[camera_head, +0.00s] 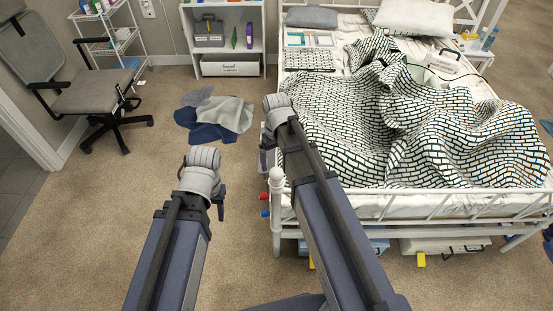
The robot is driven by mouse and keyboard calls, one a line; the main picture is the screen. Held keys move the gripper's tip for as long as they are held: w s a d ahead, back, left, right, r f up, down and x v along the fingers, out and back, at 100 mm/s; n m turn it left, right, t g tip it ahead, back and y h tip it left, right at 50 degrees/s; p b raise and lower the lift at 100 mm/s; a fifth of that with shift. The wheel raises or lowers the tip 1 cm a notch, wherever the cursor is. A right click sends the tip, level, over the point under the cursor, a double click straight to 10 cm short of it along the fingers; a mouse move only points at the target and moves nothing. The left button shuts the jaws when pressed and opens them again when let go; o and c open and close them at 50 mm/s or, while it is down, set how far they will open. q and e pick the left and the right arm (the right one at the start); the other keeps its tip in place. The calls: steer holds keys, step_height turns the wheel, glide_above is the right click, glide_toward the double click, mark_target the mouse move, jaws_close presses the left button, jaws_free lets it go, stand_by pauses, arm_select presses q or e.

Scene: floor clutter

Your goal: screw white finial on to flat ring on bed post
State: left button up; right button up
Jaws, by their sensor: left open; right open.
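The near-left white bed post (277,225) stands upright at the foot corner of the bed. A rounded white knob (276,175) tops it; I cannot tell whether this is the finial or part of the post. No flat ring can be made out. My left gripper (220,198) is left of the post and apart from it, mostly hidden by its wrist. My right gripper (264,140) is beyond the post, beside the bed's left edge, and largely hidden behind its arm. Both are open, with nothing seen in them.
The white bed (390,205) with a patterned blanket (400,120) fills the right. Small red (264,196) and blue (265,213) objects show beside the post. Clothes (225,115) lie on the carpet; an office chair (90,90) stands at left. Carpet at lower left is clear.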

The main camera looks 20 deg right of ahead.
steer(key=shift+r, duration=0.6)
arm_select(q)
steer(key=shift+r, duration=0.6)
arm_select(e)
steer(key=s+a+r+n+h+p, duration=0.1)
steer(key=s+a+r+p, duration=0.1)
steer(key=s+a, duration=0.8)
steer(key=s, duration=0.4)
steer(key=shift+s+a+r+p, duration=0.2)
steer(key=shift+s+a+p, duration=0.05)
steer(key=shift+p, duration=0.1)
steer(key=shift+w, duration=0.15)
steer(key=shift+c, duration=0.4)
steer(key=shift+m+y, duration=0.5)
steer(key=w+d, duration=0.3)
steer(key=w, duration=0.1)
steer(key=w+d+f, duration=0.1)
steer(key=w+d, duration=0.3)
steer(key=w, duration=0.1)
steer(key=w+d+b, duration=0.1)
steer(key=w+d, duration=0.2)
steer(key=w, duration=0.2)
steer(key=shift+w+d+f, duration=0.15)
steer(key=shift+d, duration=0.1)
arm_select(q)
steer(key=shift+r, duration=0.55)
